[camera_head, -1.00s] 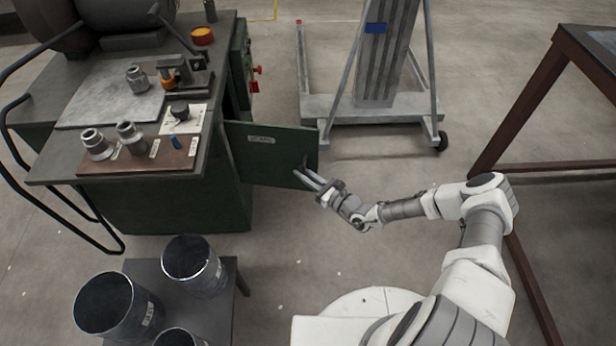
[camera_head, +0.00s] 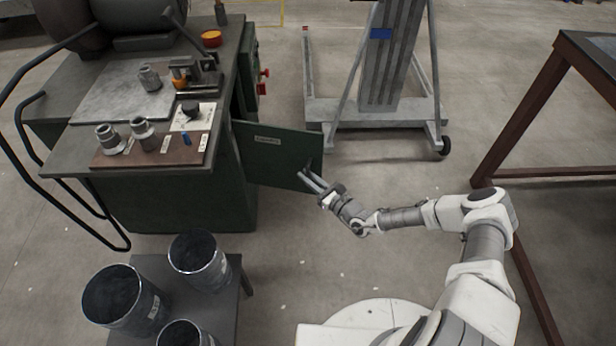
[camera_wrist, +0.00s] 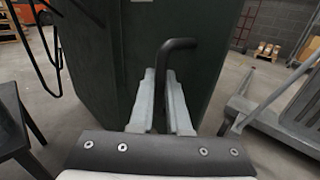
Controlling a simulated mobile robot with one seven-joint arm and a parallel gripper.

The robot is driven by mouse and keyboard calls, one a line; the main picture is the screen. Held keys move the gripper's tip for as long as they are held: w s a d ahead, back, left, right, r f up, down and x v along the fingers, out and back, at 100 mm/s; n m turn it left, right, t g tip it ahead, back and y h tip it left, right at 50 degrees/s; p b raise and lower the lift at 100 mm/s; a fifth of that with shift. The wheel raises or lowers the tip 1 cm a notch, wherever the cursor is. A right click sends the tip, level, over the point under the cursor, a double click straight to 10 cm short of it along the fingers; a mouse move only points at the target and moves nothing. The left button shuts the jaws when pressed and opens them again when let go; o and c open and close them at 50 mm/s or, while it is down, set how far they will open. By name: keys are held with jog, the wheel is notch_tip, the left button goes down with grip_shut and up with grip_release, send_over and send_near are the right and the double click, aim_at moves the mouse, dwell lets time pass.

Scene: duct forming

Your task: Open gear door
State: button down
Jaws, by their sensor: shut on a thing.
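The gear door (camera_head: 275,152) is a dark green panel with a small label, swung out from the right side of the green machine (camera_head: 170,205). Its dark bent handle (camera_wrist: 176,46) shows in the wrist view, near the door's free edge. My gripper (camera_head: 306,179) is at the handle, with its two pale fingers on either side of it. The fingers (camera_wrist: 164,88) are shut on the handle in the wrist view. The exact contact at the fingertips is small and partly hidden.
A low table (camera_head: 228,318) with several metal cylinders (camera_head: 200,262) stands at the front left. A grey lift frame (camera_head: 375,115) is behind the door. A brown-legged table (camera_head: 520,115) stands at the right. Floor between door and right table is clear.

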jog(key=c, duration=0.9)
grip_release()
jog(key=p+v, duration=0.3)
jog(key=v, duration=1.4)
jog(key=shift+s+d, duration=0.15)
jog(key=shift+d, duration=0.05)
